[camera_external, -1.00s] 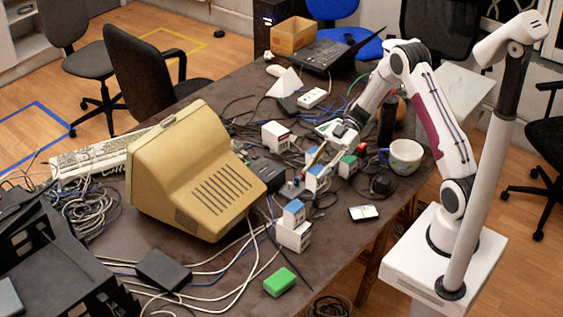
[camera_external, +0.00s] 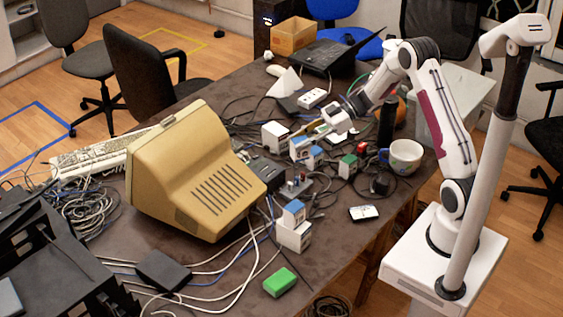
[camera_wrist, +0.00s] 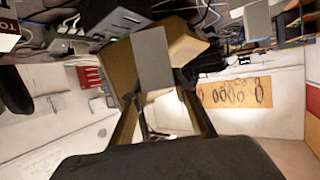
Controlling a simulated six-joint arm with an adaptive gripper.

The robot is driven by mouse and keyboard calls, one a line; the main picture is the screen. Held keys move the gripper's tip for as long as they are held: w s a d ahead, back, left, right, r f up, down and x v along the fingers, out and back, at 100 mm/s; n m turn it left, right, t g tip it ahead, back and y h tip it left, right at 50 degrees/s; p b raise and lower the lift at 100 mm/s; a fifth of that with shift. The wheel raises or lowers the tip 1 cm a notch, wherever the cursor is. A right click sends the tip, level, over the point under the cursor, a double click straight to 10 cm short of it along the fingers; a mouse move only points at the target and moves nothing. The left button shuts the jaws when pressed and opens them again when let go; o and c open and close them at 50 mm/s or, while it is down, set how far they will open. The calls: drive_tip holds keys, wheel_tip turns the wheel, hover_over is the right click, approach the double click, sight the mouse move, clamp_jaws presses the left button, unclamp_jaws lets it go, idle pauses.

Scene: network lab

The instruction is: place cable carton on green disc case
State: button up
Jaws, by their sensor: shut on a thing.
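My gripper (camera_external: 306,129) is above the cluttered middle of the table, its brown fingers pointing left. It is shut on the cable carton, which looks like a small blue-and-white box (camera_external: 299,149) at the fingertips. A similar blue-and-white box overlaps it in the picture, so its exact outline is unclear. In the wrist view a plain grey face of the carton (camera_wrist: 155,55) shows between the brown fingers. The green disc case (camera_external: 280,282) appears to be the flat bright green block near the table's front edge, well away from my gripper, with nothing on it.
A beige monitor (camera_external: 195,170) rises at the left. A green-topped box (camera_external: 347,167), a mug (camera_external: 404,157) and loose cables crowd the right side. A black box (camera_external: 163,270) lies near the green case.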

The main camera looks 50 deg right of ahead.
drive_tip(key=w+d+r+m+t+h, duration=0.1)
drive_tip(key=w+d+m+t+h, duration=0.3)
drive_tip(key=d, duration=0.4)
drive_tip(key=w+d+r+m+t+h, duration=0.2)
drive_tip(key=w+d+m+h, duration=0.15)
drive_tip(key=w+d, duration=0.3)
drive_tip(key=s+d+f+m+h, duration=0.2)
drive_tip(key=d+m+h, duration=0.2)
drive_tip(key=d, duration=0.5)
drive_tip(key=s+d+f+m+h, duration=0.1)
drive_tip(key=d+f+m+h, duration=0.2)
drive_tip(key=d+m+h, duration=0.2)
drive_tip(key=d, duration=0.3)
drive_tip(key=shift+s+d+f, duration=0.25)
drive_tip(key=shift+s+d, duration=0.1)
drive_tip(key=shift+d, duration=0.05)
drive_tip(key=shift+h, duration=0.25)
hover_over(337, 137)
wheel_tip(337, 137, down, 6)
drive_tip(key=shift+f, duration=0.15)
drive_tip(key=shift+f, duration=1.85)
